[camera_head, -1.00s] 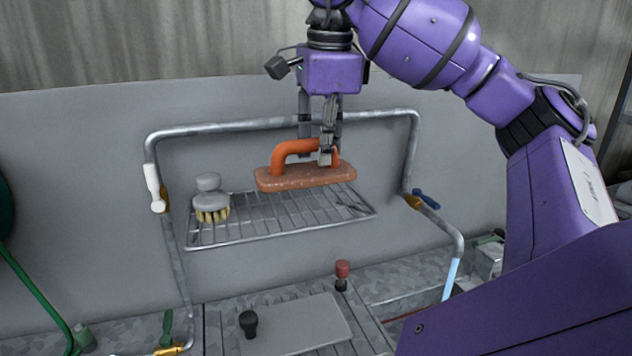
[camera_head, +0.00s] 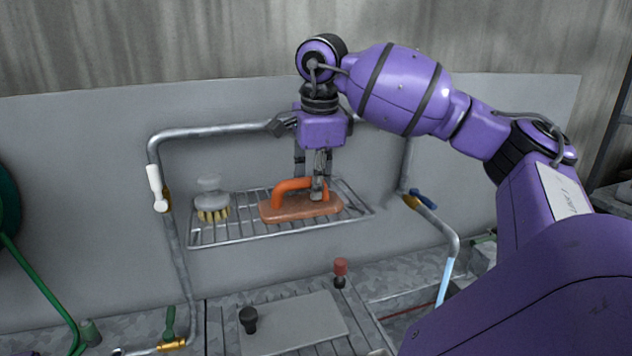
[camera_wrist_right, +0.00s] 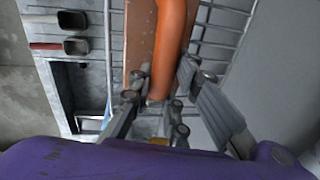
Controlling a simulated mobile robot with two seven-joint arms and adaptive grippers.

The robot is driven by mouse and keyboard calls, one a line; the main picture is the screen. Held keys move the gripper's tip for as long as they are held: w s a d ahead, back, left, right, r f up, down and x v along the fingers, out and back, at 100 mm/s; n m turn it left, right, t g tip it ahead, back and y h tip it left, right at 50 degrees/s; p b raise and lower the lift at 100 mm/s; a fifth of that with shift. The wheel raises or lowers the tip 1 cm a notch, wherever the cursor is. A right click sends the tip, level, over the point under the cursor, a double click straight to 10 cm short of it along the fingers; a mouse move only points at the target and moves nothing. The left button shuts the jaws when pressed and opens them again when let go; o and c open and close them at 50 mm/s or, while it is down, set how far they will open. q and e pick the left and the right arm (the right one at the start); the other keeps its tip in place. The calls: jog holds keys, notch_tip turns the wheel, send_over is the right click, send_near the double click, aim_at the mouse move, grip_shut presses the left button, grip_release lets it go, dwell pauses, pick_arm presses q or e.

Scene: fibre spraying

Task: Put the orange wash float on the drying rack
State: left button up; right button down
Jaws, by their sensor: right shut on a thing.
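The orange wash float (camera_head: 290,207) has a brown-orange flat base and a bright orange handle. In the head view it is at the wire drying rack (camera_head: 235,234), over its middle, with its base down and level; it looks to rest on the wires. My right gripper (camera_head: 309,190) comes from above and is shut on the handle at its right end. In the right wrist view the handle (camera_wrist_right: 170,40) runs between the fingers (camera_wrist_right: 158,100), and rack wires (camera_wrist_right: 220,30) show beside the base. My left gripper is not in view.
A grey brush (camera_head: 211,200) with yellow bristles stands on the rack's left end. A bent metal pipe (camera_head: 215,131) frames the rack, with a white-handled valve (camera_head: 156,187) left and a blue-handled valve (camera_head: 423,198) right. A grey panel (camera_head: 295,322) lies below.

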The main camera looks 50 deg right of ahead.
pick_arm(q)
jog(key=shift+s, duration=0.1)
pick_arm(e)
jog(key=shift+f, duration=0.1)
jog(key=c, duration=1.7)
grip_release()
jog(key=shift+c, duration=0.2)
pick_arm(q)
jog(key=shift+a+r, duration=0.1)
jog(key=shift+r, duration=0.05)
pick_arm(e)
jog(key=shift+o, duration=0.5)
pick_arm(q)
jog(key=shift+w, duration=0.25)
pick_arm(e)
jog(key=shift+r, duration=0.55)
jog(key=r, duration=0.3)
jog(key=r+b, duration=0.1)
jog(key=shift+s+a+r, duration=0.25)
jog(key=shift+s, duration=0.05)
pick_arm(q)
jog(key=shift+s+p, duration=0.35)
jog(key=shift+p, duration=0.4)
pick_arm(e)
notch_tip(320, 180, up, 6)
jog(key=s, duration=0.1)
jog(key=shift+a+r, duration=0.2)
jog(key=shift+a, duration=0.05)
